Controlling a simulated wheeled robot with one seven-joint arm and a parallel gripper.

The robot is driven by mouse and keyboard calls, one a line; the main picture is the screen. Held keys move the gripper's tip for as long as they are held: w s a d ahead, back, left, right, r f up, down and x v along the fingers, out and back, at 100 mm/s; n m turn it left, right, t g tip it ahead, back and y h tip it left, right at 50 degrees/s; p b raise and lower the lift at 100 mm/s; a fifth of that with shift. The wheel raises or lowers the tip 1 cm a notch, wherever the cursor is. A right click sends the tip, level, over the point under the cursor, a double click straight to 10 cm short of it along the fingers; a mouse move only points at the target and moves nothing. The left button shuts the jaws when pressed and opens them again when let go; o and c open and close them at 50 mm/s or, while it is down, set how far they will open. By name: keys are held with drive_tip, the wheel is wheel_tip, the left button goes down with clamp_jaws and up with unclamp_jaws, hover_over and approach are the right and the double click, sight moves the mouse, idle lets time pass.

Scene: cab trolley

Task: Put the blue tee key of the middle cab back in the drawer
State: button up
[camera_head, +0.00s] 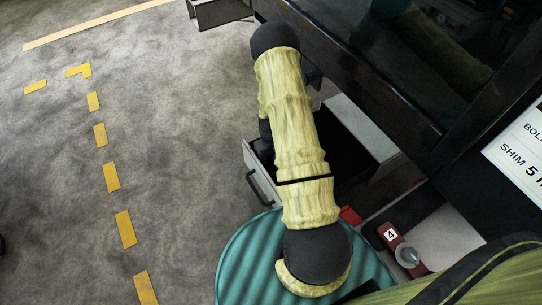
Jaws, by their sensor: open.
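An open drawer (249,160) with a dark inside and a pale rim juts out below the dark cabinet-like body, in the middle of the head view. Its dark bar handle (262,188) faces the lower left. My pale yellow sleeved arm crosses over the drawer and hides much of its inside. Small dark parts show beside the arm over the drawer's left edge; I cannot tell what they are. My gripper cannot be made out. No blue tee key can be seen, and I cannot tell which cab is the middle one.
A red part marked 4 with a grey knob (408,257) is at lower right, near a small red piece (350,215). A white sign (520,150) is at the right edge. The grey floor (170,120) on the left is clear, with yellow dashes (111,177).

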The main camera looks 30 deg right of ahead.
wheel_tip(320, 180, up, 12)
drive_tip(key=p, duration=0.6)
drive_tip(key=shift+r, duration=0.1)
drive_tip(key=s+a+r, duration=0.1)
drive_tip(key=a+r, duration=0.2)
drive_tip(key=r, duration=0.3)
drive_tip(key=s+a+r+t, duration=0.1)
drive_tip(key=a+r, duration=0.1)
drive_tip(key=r, duration=0.3)
drive_tip(key=s+a+r, duration=0.1)
drive_tip(key=a+r, duration=0.2)
drive_tip(key=r, duration=0.3)
drive_tip(key=s+a+r+t, duration=0.1)
drive_tip(key=s+a+r, duration=0.4)
drive_tip(key=s+r, duration=0.4)
drive_tip(key=shift+s+a+r+t, duration=0.2)
drive_tip(key=shift+a+r+t, duration=0.1)
drive_tip(key=shift+c, duration=0.4)
